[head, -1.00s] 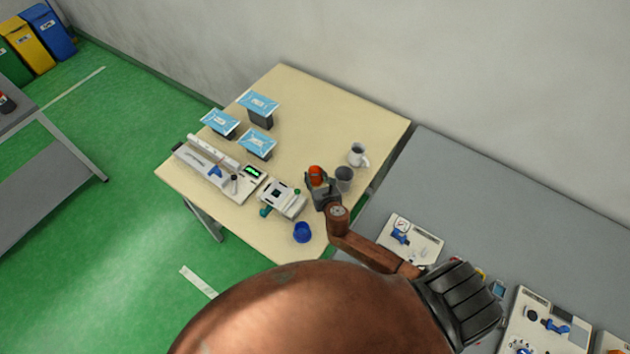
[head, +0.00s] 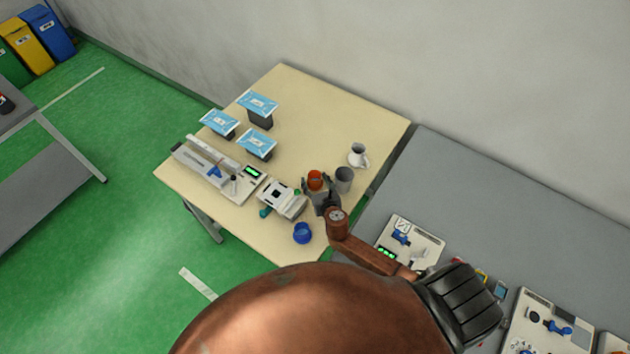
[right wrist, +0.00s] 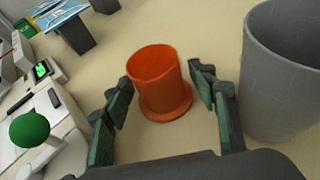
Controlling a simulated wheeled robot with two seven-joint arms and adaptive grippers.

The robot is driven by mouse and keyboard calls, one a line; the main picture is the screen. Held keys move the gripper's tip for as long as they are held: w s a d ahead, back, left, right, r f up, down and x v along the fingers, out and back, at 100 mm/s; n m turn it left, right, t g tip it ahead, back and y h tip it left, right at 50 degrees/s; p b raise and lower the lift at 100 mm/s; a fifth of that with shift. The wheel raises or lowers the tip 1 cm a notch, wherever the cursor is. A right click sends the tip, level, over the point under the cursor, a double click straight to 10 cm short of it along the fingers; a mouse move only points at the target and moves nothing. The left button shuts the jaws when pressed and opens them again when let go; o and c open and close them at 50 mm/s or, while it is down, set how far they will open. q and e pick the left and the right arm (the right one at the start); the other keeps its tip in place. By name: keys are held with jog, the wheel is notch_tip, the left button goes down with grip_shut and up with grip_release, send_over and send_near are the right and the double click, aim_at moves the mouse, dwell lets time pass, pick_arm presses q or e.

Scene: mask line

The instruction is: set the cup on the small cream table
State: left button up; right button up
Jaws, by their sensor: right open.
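An orange-red cup (head: 315,178) stands upright on the cream table (head: 290,90), close to its right side. In the right wrist view the cup (right wrist: 155,75) is open-topped, with a wider orange foot or disc at its base resting on the tabletop. My right gripper (head: 320,190) is open in front of the cup. In the right wrist view its green-padded fingers (right wrist: 161,88) are on either side of the cup, with visible gaps. My left gripper is not in view.
A grey cup (head: 343,179) stands close right of the orange one; a white mug (head: 358,155) is behind. A blue cup (head: 302,233) and a white device (head: 282,200) are nearby. Blue-topped stands (head: 258,104) are farther left. A grey table (head: 470,190) adjoins at right.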

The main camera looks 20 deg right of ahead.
jog(key=shift+r, duration=0.15)
jog(key=p+v, duration=0.1)
jog(key=v, duration=1.1)
dwell(1.0)
